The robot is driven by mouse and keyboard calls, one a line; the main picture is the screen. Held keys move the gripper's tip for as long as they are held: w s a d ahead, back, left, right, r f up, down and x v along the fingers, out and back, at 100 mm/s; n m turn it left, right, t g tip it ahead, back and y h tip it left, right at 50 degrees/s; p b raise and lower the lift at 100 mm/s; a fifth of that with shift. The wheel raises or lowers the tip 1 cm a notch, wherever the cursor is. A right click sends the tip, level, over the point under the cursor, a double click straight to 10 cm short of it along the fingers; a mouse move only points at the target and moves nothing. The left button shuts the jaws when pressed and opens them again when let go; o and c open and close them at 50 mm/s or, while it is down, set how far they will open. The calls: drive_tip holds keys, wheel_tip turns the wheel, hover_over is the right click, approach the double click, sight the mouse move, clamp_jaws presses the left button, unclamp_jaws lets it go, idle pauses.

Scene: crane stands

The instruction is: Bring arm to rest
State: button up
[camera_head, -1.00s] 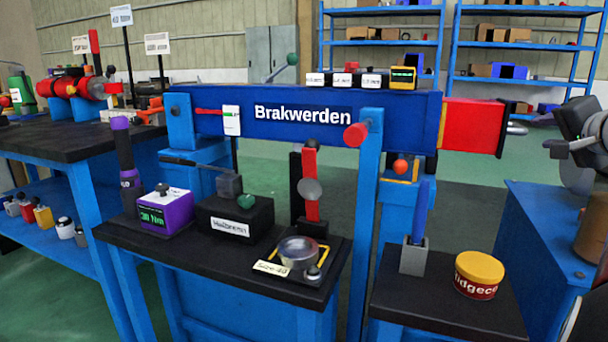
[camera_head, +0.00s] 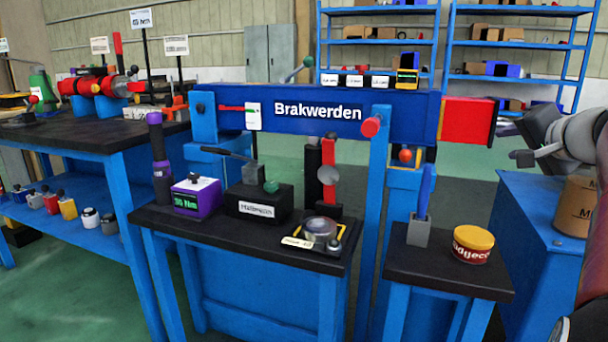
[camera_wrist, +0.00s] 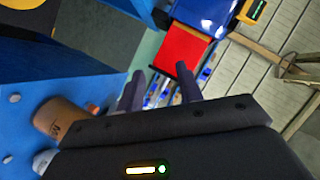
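My arm shows at the right edge of the head view, raised beside the blue bench on the right. My gripper (camera_wrist: 160,72) shows in the wrist view with its two dark fingers apart. Nothing is between the fingers; the red end block (camera_wrist: 181,50) lies beyond them. In the head view the red end block (camera_head: 467,120) is at the right end of the blue beam marked Brakwerden (camera_head: 385,118), to the left of my arm. I see no contact between my gripper and anything.
A brown can (camera_head: 574,206) stands on the right blue bench (camera_head: 520,222), close to my arm. A yellow-lidded tin (camera_head: 472,244) stands on the small black-topped table (camera_head: 428,270). Purple and black boxes stand on the middle bench (camera_head: 175,217). Blue shelves (camera_head: 383,41) are behind.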

drive_tip(key=s+a+f+n+g+y+p, duration=0.1)
drive_tip(key=s+a+f+n+g+p, duration=0.15)
drive_tip(key=a, duration=0.75)
drive_tip(key=s+a+f+n+g+y+p, duration=0.1)
drive_tip(key=s+a+f+n+g+p, duration=0.2)
drive_tip(key=a, duration=0.7)
drive_tip(key=s+a+f+n+g+p, duration=0.1)
drive_tip(key=s+a+f+n+p, duration=0.1)
drive_tip(key=s+f, duration=0.4)
drive_tip(key=s+a+f+n+g+h+p, duration=0.1)
drive_tip(key=s+a+f+n+g+p, duration=0.1)
drive_tip(key=s+a+f+n, duration=0.2)
drive_tip(key=s+a+f, duration=0.3)
drive_tip(key=s, duration=0.4)
